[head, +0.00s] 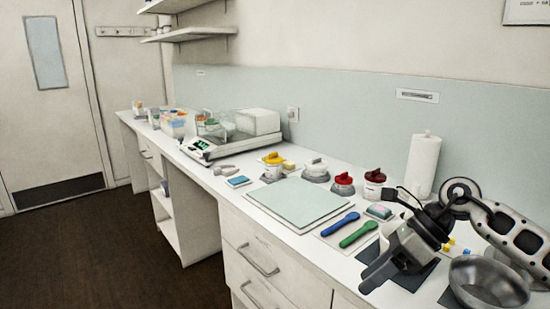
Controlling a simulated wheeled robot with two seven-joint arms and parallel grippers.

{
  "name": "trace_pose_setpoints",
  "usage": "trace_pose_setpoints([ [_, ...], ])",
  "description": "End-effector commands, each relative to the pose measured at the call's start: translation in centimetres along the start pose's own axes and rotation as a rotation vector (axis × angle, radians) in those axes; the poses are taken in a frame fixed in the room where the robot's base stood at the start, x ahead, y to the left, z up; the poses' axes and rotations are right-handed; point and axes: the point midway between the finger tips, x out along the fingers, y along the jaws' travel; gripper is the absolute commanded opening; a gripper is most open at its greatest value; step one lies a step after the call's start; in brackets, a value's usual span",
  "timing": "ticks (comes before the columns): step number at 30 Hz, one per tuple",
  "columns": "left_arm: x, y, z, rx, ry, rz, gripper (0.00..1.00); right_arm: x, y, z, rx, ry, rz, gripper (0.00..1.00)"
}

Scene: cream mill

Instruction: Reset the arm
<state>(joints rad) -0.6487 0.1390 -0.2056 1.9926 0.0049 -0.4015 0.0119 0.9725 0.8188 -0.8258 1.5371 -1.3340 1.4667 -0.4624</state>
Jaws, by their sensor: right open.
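My right gripper (378,282) hangs at the front right of the counter, at the end of my right arm (500,228), which comes in from the right edge. Its jaws are open and point down to the left, with nothing seen between them. It is over the counter's front edge, above a dark mat (415,277) and left of a metal bowl (487,283). The gripper and wrist hide part of the mat and whatever lies behind them. My left gripper is not in view.
A pale green board (300,202), a blue spatula (340,224) and a green spatula (358,234) lie left of the gripper. Floor on the left is clear.

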Motion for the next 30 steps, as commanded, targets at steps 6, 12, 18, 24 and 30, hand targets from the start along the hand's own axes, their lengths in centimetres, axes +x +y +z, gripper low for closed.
trace_pose_setpoints([
  [6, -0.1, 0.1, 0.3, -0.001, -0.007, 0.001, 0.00, 9.2, 7.6, 5.6, 0.400, -0.575, 0.464, 0.43],
  [12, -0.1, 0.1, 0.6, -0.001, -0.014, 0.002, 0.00, 10.4, 6.9, 5.5, 1.092, -1.045, 0.783, 0.43],
  [18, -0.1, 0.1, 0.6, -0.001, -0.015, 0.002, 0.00, 14.2, 2.5, -4.6, 2.000, -1.381, 0.922, 0.43],
  [24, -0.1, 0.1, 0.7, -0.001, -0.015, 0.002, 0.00, 19.4, 3.6, -16.4, -2.574, 1.423, -0.820, 0.43],
  [30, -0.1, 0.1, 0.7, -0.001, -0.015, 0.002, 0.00, 21.9, 6.0, -21.9, -2.427, 1.202, -0.626, 0.43],
])
